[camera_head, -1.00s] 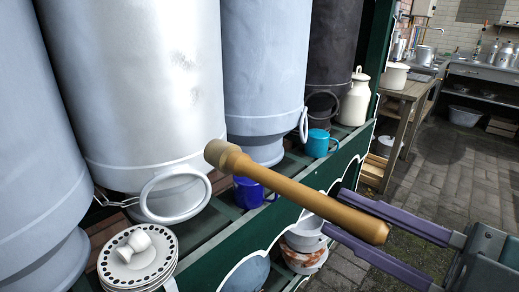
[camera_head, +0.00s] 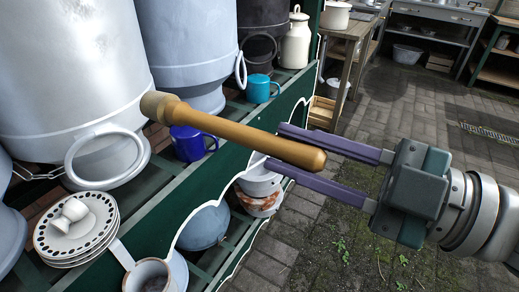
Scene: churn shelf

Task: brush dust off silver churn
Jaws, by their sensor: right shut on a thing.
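The silver churn (camera_head: 68,65) stands at the left on the green shelf, its big ring handle (camera_head: 72,160) at its lower front. My right gripper (camera_head: 280,148) comes in from the right and is shut on the brush (camera_head: 230,130), around its wooden handle. The brush's pale bristle end (camera_head: 157,106) points left, in front of the churn's lower right edge. I cannot tell whether the bristles touch the churn. My left gripper is not in view.
A blue-grey churn (camera_head: 185,45) stands to the right. A cream can (camera_head: 296,40) is farther back.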

